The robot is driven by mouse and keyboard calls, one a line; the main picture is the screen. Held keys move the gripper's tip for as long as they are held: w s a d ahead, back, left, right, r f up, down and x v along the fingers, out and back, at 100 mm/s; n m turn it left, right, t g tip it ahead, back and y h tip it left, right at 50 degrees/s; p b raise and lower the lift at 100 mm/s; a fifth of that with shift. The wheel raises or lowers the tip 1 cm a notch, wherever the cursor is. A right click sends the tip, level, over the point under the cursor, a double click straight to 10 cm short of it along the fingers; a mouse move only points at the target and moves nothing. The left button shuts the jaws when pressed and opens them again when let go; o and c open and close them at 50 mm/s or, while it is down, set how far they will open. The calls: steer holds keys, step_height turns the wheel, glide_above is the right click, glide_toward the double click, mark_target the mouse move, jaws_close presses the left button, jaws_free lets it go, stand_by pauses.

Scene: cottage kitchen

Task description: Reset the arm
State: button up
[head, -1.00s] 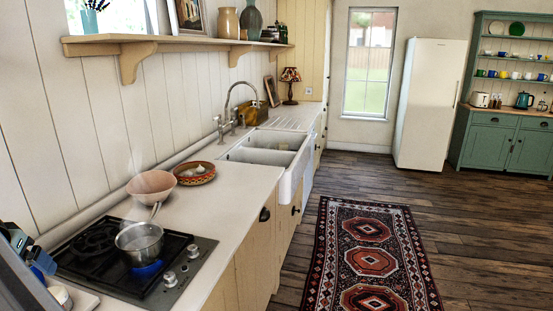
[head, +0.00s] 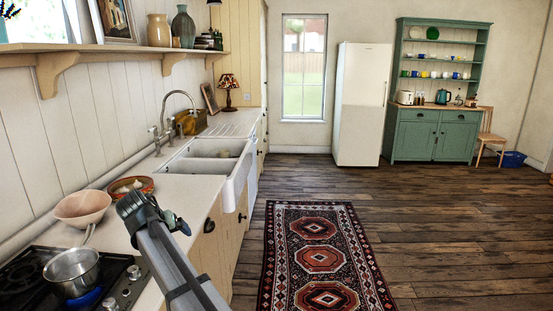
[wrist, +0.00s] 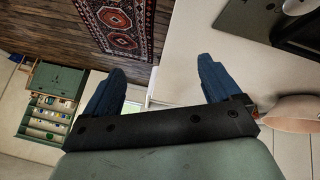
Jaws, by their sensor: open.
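My gripper (wrist: 160,75) is open in the wrist view, with its two blue fingers spread apart and nothing between them. The wrist view is turned on its side, with the white counter (wrist: 205,25) and the patterned rug (wrist: 118,25) beyond the fingers. In the head view my arm reaches up from the bottom edge over the counter edge, to the right of the stove.
A steel pan (head: 72,270) stands on the stove (head: 25,275) at lower left. Behind it are a pinkish bowl (head: 86,207) and an orange-red dish (head: 131,187). The sink (head: 205,165) lies farther along the counter. The wooden floor (head: 450,240) at right is clear.

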steer(key=w+d+f+g+h, duration=0.1)
steer(key=d+f+g, duration=0.1)
steer(key=d+f, duration=0.75)
steer(key=w+d+f+g, duration=0.1)
steer(key=d+f, duration=0.6)
steer(key=f, duration=0.5)
steer(key=s+d+f+m+g+h, duration=0.15)
steer(key=s+d+f, duration=0.25)
steer(key=d+f, duration=0.55)
steer(key=s+d+f+n+g+y, duration=0.15)
steer(key=s+d+f, duration=0.25)
steer(key=d+f, duration=0.55)
steer(key=s+d+f+m+g, duration=0.1)
steer(key=s+d+f+g, duration=0.1)
steer(key=s+d+f, duration=0.45)
steer(key=s+d+f+m+g, duration=0.15)
steer(key=s+d+f, duration=0.25)
steer(key=s+f, duration=0.45)
steer(key=s+d+f+m+g+y, duration=0.1)
steer(key=s+d+f+g, duration=0.1)
steer(key=s, duration=0.9)
steer(key=s+d+f+g+y, duration=0.1)
steer(key=s+d, duration=0.3)
steer(key=s, duration=0.7)
steer(key=shift+s+f+m+g, duration=0.2)
steer(key=shift+f+m+g, duration=0.15)
steer(key=shift+f+g, duration=0.4)
steer(key=shift+d, duration=0.1)
